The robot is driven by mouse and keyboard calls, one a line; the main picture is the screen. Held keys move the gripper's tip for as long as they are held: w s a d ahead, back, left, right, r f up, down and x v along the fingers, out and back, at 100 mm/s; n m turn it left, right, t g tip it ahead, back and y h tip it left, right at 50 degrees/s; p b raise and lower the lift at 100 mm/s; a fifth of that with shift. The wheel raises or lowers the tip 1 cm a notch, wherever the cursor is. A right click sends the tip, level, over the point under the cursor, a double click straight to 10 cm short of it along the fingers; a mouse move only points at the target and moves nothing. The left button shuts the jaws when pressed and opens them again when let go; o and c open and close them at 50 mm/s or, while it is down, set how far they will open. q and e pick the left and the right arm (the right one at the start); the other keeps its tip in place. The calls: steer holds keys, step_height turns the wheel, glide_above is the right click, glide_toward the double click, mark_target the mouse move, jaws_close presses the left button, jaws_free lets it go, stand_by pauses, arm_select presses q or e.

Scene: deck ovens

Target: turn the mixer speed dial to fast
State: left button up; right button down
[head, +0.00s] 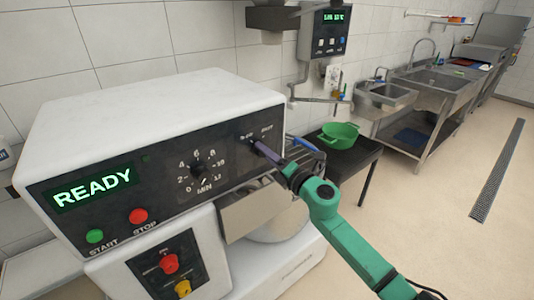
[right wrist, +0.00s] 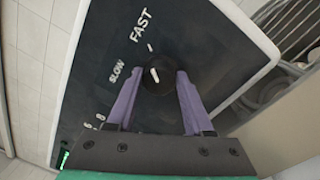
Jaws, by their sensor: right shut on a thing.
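The mixer (head: 150,105) is a white machine with a dark front panel, at left in the head view. Its speed dial (right wrist: 157,76) is a round black knob with a white pointer line, between the words SLOW and FAST in the right wrist view. The pointer lies roughly in line with the tick beside FAST. My right gripper (head: 262,149) reaches the panel's right end, its purple fingers shut on the dial, one on each side. In the head view the fingers mostly hide the dial. My left gripper is not in view.
A timer dial (head: 198,169), a lit READY display (head: 93,188), a green START button (head: 95,236) and a red STOP button (head: 138,216) share the panel. A green colander (head: 339,135) stands on a dark table behind my right gripper. Open floor lies to the right.

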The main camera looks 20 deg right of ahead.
steer(key=shift+r, duration=0.3)
steer(key=shift+c, duration=1.5)
jaws_free()
steer(key=b+v, duration=0.4)
steer(key=v, duration=1)
steer(key=shift+f, duration=0.2)
steer(key=shift+s, duration=0.1)
